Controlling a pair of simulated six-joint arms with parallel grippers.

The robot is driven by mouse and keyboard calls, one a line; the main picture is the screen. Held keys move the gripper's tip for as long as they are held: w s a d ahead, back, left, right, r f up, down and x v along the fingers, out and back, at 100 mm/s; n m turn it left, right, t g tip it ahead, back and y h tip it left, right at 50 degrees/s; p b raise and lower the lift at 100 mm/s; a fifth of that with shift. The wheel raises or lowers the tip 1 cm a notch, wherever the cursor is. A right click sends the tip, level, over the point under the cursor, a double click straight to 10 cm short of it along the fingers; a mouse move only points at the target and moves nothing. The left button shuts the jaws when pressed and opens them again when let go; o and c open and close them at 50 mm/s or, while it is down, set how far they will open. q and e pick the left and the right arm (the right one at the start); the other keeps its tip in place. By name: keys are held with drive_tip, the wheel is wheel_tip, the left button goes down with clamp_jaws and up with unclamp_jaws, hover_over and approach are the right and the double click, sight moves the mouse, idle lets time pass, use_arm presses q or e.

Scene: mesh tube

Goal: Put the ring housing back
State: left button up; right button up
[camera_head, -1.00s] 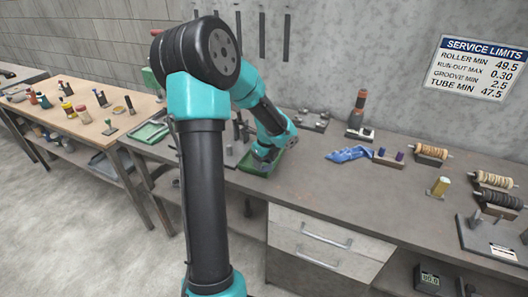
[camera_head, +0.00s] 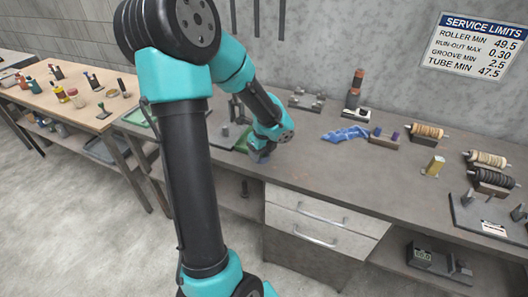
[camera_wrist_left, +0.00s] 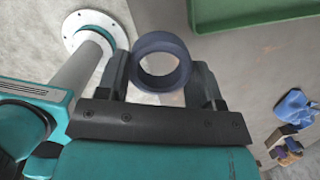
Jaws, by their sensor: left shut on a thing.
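The ring housing (camera_wrist_left: 160,42) is a dark blue ring between the two black fingers of my left gripper (camera_wrist_left: 160,76) in the left wrist view. The gripper is shut on its sides, and the ring's open hole faces the camera. In the head view my left gripper (camera_head: 261,154) is at the front part of the grey bench, beside the green tray (camera_head: 243,139), partly hidden by my arm. The green tray also shows at the top of the left wrist view (camera_wrist_left: 245,14), apart from the ring. My right gripper is not in view.
A blue cloth (camera_head: 345,134) lies on the bench right of my left gripper. Beyond it are spools (camera_head: 427,131), a yellow block (camera_head: 433,166) and a plate with a dark roller (camera_head: 492,180). A drawer unit (camera_head: 318,228) is below.

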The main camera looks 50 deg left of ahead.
use_arm(q)
drive_tip(key=shift+w+d, duration=0.2)
drive_tip(key=shift+d, duration=0.35)
drive_tip(key=w+d+m, duration=0.2)
drive_tip(key=d+m, duration=0.2)
drive_tip(key=d, duration=1.1)
drive_tip(key=shift+t, duration=0.3)
drive_tip(key=shift+w, duration=0.15)
